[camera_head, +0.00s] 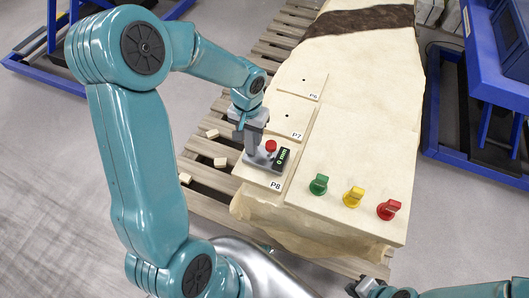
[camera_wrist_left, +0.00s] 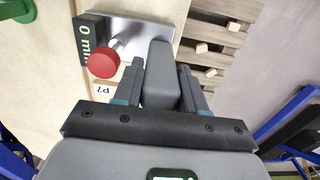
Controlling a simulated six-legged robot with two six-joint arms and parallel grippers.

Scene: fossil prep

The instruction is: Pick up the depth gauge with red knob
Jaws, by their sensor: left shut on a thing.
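The depth gauge (camera_head: 258,160) sits at the pad marked P8, with a grey base, a red knob (camera_head: 271,146) and a dark display (camera_head: 281,158) reading 0 mm. My left gripper (camera_head: 250,128) is above it, with its fingers shut on the gauge's upright grey post. In the left wrist view the post (camera_wrist_left: 160,75) stands between the two fingers, beside the red knob (camera_wrist_left: 103,64) and the metal base (camera_wrist_left: 150,28). I see no clear gap under the base. My right gripper (camera_head: 372,289) is at the bottom edge, partly cut off; its fingers are unclear.
Pads P7 (camera_head: 287,117) and P6 (camera_head: 303,84) lie behind. Green (camera_head: 319,185), yellow (camera_head: 353,197) and red (camera_head: 388,209) knobs stand on the pale slab to the right. Several small blocks lie on the wooden pallet (camera_head: 205,175) at left. Blue frames stand at both sides.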

